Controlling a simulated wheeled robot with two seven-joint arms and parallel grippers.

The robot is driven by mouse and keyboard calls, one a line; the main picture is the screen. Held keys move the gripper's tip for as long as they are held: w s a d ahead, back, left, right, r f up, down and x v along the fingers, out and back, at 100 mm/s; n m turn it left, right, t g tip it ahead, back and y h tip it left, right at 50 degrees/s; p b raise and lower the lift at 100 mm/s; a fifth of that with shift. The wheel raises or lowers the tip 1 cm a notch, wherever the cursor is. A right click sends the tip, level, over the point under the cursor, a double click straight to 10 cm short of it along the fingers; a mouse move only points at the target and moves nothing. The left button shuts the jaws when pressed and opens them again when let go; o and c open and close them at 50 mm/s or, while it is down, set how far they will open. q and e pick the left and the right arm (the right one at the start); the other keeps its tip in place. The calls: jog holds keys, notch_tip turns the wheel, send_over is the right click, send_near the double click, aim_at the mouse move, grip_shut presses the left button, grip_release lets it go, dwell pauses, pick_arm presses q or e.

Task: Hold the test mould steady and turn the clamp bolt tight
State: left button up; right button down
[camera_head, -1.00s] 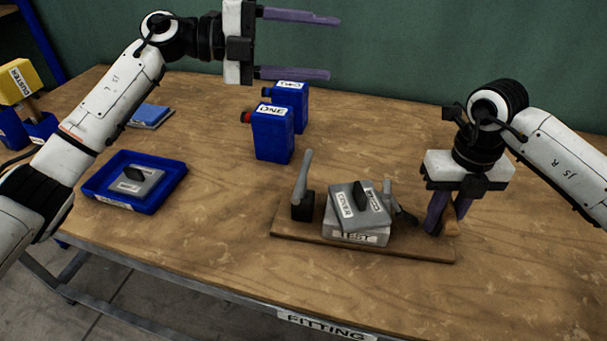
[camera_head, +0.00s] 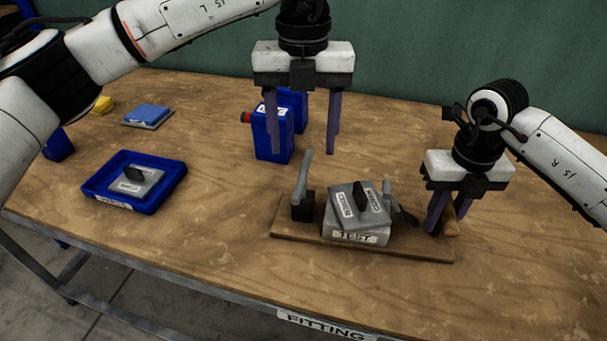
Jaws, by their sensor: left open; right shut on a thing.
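The test mould (camera_head: 357,237) is a grey block labelled TEST on a brown wooden board (camera_head: 290,232). A grey cover plate (camera_head: 343,207) with a dark knob lies on it, turned askew. My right gripper (camera_head: 442,228) is shut on a tan wooden piece (camera_head: 451,226) at the board's right end, perhaps the clamp bolt's handle; the fingers hide part of it. A dark clamp part (camera_head: 404,216) lies between it and the mould. My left gripper (camera_head: 329,150) is open and empty, fingers pointing down, above and behind the mould.
A grey upright lever (camera_head: 303,178) on a black block (camera_head: 303,208) stands left of the mould. Blue canisters (camera_head: 270,139) stand behind, close to my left gripper. A blue tray (camera_head: 151,203) holds another grey plate (camera_head: 137,184). The front middle of the table (camera_head: 230,240) is clear.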

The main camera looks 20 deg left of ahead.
aim_at(303, 171)
pick_arm(q)
notch_tip(303, 171, down, 10)
jog(key=shift+r, duration=0.1)
dwell(0.4)
grip_shut()
dwell(0.3)
